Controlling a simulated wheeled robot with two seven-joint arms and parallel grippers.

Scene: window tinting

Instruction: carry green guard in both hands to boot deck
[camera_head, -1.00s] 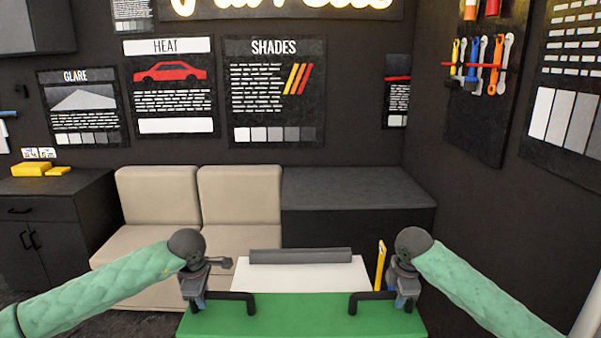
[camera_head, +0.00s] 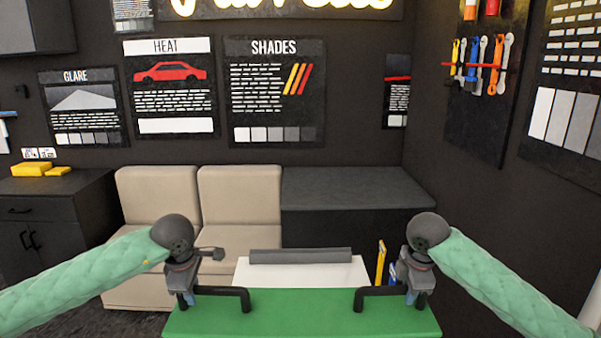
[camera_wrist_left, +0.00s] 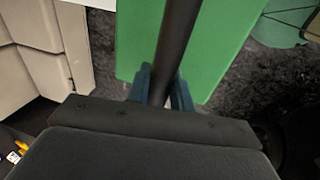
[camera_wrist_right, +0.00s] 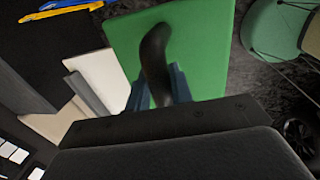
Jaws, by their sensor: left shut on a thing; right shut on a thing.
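The green guard (camera_head: 300,315) is a flat green panel with two black bar handles, at the bottom middle of the head view. My left gripper (camera_head: 187,298) is shut on its left handle (camera_head: 244,298). My right gripper (camera_head: 411,297) is shut on its right handle (camera_head: 359,299). The wrist views show the left handle (camera_wrist_left: 177,40) and right handle (camera_wrist_right: 154,58) between the fingers, with the floor visible past the panel. The guard looks roughly level. A dark flat-topped deck (camera_head: 355,188) stands at the back right; I cannot tell whether it is the boot deck.
A white surface (camera_head: 300,273) with a grey roll (camera_head: 300,256) on it lies just beyond the guard. A beige seat (camera_head: 240,195) stands left of the dark deck, whose top is bare. A dark cabinet (camera_head: 60,225) stands at far left. Tools (camera_head: 480,60) hang on the right wall.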

